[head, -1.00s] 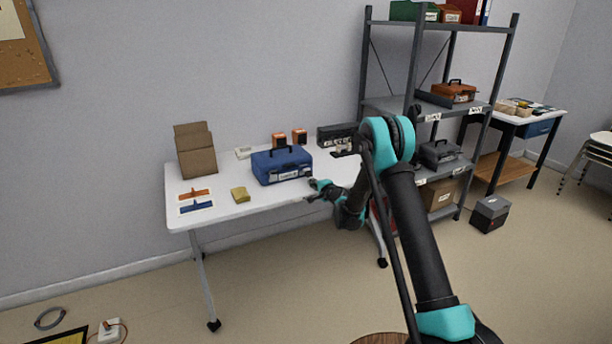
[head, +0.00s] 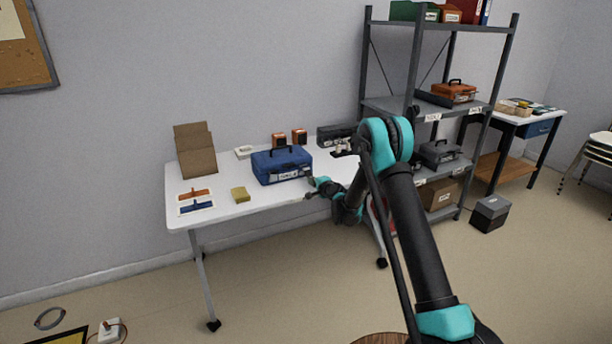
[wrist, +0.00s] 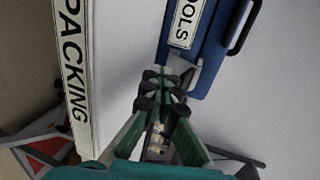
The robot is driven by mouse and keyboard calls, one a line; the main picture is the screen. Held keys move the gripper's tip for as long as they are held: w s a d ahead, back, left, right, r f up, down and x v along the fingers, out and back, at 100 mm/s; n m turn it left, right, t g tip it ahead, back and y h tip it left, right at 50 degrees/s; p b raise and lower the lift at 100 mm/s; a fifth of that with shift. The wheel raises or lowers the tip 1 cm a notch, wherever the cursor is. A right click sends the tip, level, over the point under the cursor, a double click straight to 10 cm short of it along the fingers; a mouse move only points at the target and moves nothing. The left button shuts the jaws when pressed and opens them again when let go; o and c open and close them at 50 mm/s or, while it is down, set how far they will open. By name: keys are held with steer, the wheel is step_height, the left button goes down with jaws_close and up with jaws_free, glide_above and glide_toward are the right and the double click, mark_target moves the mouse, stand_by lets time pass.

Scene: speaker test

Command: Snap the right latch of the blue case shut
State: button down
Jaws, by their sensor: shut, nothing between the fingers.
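The blue case (head: 270,168) stands upright on the white table with its black handle on top. In the wrist view the case (wrist: 210,55) fills the upper right, with a TOOLS label and the dark handle. A grey metal latch (wrist: 186,72) shows at the case's near end, right by my fingertips. I cannot tell its exact angle or whether the fingers touch it. My gripper (head: 311,190) is at the case's front right corner; in the wrist view my gripper (wrist: 160,85) is shut and empty. The other latch is not clear in any view.
The table (head: 240,212) has a PACKING label (wrist: 75,65) on its front edge. A yellow block (head: 240,194), a picture card (head: 196,202), a cardboard box (head: 196,152) and orange boxes (head: 299,136) stand around the case. A grey shelf (head: 415,60) rises at the right.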

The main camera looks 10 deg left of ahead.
mark_target(308, 175)
steer(key=shift+w+a+r, duration=0.3)
steer(key=shift+w+a, duration=0.2)
steer(key=shift+w, duration=0.15)
steer(key=shift+w+a+r, duration=0.25)
steer(key=shift+w+a, duration=0.2)
steer(key=shift+w, duration=0.2)
stand_by(0.6)
steer(key=shift+d, duration=0.1)
stand_by(0.3)
steer(key=shift+s+d, duration=0.65)
steer(key=shift+s, duration=0.3)
steer(key=shift+s+d, duration=0.65)
steer(key=shift+s, duration=0.35)
steer(key=shift+s+d, duration=0.65)
steer(key=shift+s, duration=0.3)
